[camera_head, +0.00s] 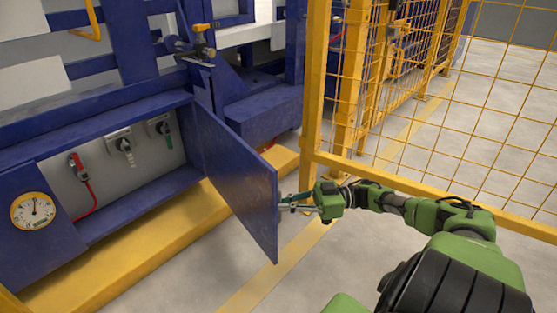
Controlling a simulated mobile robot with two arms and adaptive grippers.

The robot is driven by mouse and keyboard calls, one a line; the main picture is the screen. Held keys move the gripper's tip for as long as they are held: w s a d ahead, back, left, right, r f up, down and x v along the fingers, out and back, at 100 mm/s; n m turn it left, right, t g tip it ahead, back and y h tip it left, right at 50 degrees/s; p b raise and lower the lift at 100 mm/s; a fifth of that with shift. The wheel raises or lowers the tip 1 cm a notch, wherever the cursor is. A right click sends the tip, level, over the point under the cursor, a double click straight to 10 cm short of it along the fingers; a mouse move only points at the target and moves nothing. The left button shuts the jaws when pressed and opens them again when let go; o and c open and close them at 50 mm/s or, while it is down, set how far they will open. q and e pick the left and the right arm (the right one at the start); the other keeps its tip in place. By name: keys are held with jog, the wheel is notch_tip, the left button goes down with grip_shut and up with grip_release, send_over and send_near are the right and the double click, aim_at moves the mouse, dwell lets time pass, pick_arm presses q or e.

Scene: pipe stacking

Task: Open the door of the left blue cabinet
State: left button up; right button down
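The blue cabinet (95,222) stands at the left. Its blue door (238,185) is swung outward at a wide angle, hinged on the right side of the opening. Inside, a grey panel shows a red-handled valve (77,167), a white one (122,144) and a green one (163,130). My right gripper (293,204) is at the door's outer face, close to its free edge. Its fingertips seem to touch or nearly touch the door there. Whether they are shut on a handle is too small to tell. My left gripper is not in view.
A yellow post (316,75) and yellow mesh fence (500,110) stand right of the door, close behind my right arm. A yellow step (150,250) runs below the cabinet. A round gauge (33,210) is at the left. Grey floor (180,290) in front is clear.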

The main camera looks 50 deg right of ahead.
jog(key=c, duration=2.4)
grip_release()
jog(key=shift+f, duration=0.15)
jog(key=shift+c, duration=0.2)
jog(key=v, duration=0.7)
jog(key=shift+s+d, duration=0.2)
jog(key=shift+s, duration=0.1)
